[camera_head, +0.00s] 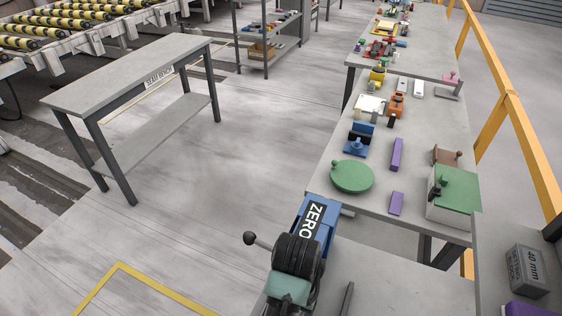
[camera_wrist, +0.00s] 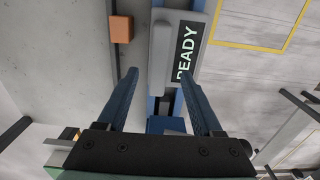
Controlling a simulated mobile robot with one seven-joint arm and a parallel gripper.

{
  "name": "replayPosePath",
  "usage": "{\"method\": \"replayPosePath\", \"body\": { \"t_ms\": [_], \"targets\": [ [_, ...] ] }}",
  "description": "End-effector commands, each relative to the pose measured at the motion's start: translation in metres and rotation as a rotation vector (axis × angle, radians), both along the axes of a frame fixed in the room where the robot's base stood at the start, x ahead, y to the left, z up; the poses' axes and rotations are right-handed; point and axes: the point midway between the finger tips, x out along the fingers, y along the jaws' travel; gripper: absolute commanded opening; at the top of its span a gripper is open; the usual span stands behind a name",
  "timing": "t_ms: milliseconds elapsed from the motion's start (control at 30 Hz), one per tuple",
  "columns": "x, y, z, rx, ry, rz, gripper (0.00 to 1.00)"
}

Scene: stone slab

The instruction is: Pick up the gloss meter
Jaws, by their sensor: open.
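My gripper (camera_wrist: 158,75) shows in the wrist view, with its two dark blue fingers apart and nothing visibly clamped between them. A grey body with a black READY label (camera_wrist: 187,50) lies beyond the fingertips. Blue parts (camera_wrist: 153,104) show below it, between the fingers. Nothing is named as the gloss meter, and I cannot tell for sure which thing it is. In the head view a blue unit labelled ZERO (camera_head: 314,217) stands at the near table, beside a black ribbed part and a teal block (camera_head: 290,287). I cannot make out my gripper's fingers there.
The long table holds a green disc (camera_head: 352,176), purple blocks (camera_head: 397,154) and a green-topped box (camera_head: 455,198). A grey 40 mm block (camera_head: 527,270) stands right.

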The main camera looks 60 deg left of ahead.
Motion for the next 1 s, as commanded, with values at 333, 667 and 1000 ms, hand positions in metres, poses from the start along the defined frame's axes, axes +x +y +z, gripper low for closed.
{"method": "replayPosePath", "body": {
  "t_ms": [333,667,1000],
  "targets": [
    [0.0,-0.001,-0.032,0.001,-0.001,0.0,0.68],
    [-0.003,-0.003,-0.074,0.001,-0.002,0.0,0.68],
    [-0.003,-0.003,-0.082,0.002,-0.003,0.0,0.68]
  ]
}}
